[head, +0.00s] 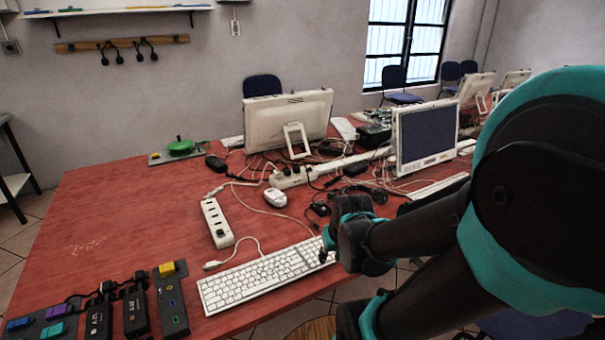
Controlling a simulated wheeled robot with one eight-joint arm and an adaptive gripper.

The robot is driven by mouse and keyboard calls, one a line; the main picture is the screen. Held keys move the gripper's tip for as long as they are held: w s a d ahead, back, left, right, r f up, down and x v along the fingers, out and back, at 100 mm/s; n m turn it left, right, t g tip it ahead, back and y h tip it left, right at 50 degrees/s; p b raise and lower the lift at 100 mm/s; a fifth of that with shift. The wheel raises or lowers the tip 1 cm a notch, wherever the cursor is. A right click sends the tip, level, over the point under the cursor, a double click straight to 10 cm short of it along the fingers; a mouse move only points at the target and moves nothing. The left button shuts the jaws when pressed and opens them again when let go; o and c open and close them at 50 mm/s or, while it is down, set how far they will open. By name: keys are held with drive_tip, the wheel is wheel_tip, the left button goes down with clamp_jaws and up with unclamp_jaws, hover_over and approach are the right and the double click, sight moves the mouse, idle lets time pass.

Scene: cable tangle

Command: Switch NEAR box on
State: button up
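A dark grey box (172,300) with a yellow block-like part on top stands at the front left of the red table, with small coloured marks on its face. Left of it, at the table's front edge, lies another dark panel (42,328) with blue and purple parts. No readable label tells which one is the NEAR box, and I cannot tell any switch's state. My gripper (328,242) is over the right end of the white keyboard, well to the right of these boxes. My own arm largely hides it, and its opening is not clear.
Black adapters (135,312) stand between the two boxes. A white keyboard (262,276), a white power strip (217,222) and a mouse (275,197) lie mid-table among loose cables. A plate with a green round part (180,147) is at the back left. The table's left middle is clear.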

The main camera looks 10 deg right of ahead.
drive_tip(key=w+a+r+y, duration=0.1)
drive_tip(key=w, duration=0.3)
drive_tip(key=w+a+r+n+t, duration=0.1)
drive_tip(key=w, duration=0.4)
drive_tip(key=w+a+r+n+t+y, duration=0.1)
drive_tip(key=w+r, duration=0.1)
drive_tip(key=w, duration=0.3)
drive_tip(key=shift+y, duration=0.3)
clamp_jaws()
drive_tip(key=w+d+n+t, duration=0.1)
drive_tip(key=w+d+t, duration=0.1)
drive_tip(key=w, duration=0.8)
drive_tip(key=w+d+r+n+t+y, duration=0.1)
drive_tip(key=w+d+t, duration=0.2)
drive_tip(key=w, duration=0.7)
drive_tip(key=w+d+r+n+t, duration=0.1)
drive_tip(key=w+d+t, duration=0.2)
drive_tip(key=w, duration=0.7)
drive_tip(key=shift+w+d, duration=0.35)
drive_tip(key=shift+d, duration=0.9)
